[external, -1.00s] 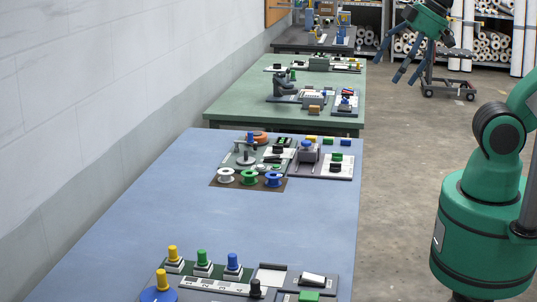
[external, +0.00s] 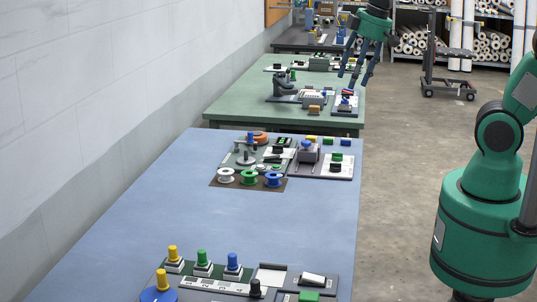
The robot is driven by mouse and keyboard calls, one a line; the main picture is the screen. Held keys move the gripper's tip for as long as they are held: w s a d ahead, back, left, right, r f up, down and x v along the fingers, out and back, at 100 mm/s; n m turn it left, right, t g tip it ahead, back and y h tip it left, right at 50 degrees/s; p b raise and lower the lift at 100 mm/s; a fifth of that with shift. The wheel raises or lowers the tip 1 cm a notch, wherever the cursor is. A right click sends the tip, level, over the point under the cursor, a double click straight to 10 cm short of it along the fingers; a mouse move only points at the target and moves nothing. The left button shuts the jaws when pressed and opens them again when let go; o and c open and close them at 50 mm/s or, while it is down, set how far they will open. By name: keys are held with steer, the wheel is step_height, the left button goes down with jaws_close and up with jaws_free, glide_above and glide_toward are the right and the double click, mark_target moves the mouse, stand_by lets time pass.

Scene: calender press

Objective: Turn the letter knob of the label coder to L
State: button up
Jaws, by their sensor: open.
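My green gripper (external: 355,80) hangs with its dark fingers pointing down and spread apart, open and empty. In the picture its fingertips appear just above a small panel (external: 346,111) at the right edge of the green table. I cannot tell which device is the label coder. No letters on a knob can be read at this size.
A dark machine (external: 284,84) stands on the green table (external: 240,95), left of the panel. The blue table (external: 270,215) in front carries spools, a press-like panel and coloured knobs, with clear room in its middle. A wheeled rack (external: 447,85) stands at the back right.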

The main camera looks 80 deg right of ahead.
steer(key=w+d+f+g, duration=0.2)
steer(key=w+d+f, duration=0.4)
steer(key=d+f, duration=0.5)
steer(key=g, duration=0.1)
glide_above(335, 167)
step_height(335, 167, down, 11)
steer(key=shift+d+y+p, duration=0.35)
steer(key=shift+y+p, duration=0.05)
steer(key=shift+p, duration=0.05)
steer(key=shift+f, duration=0.15)
step_height(335, 167, down, 14)
steer(key=shift+r+b, duration=0.25)
steer(key=shift+b, duration=0.8)
steer(key=c, duration=1.2)
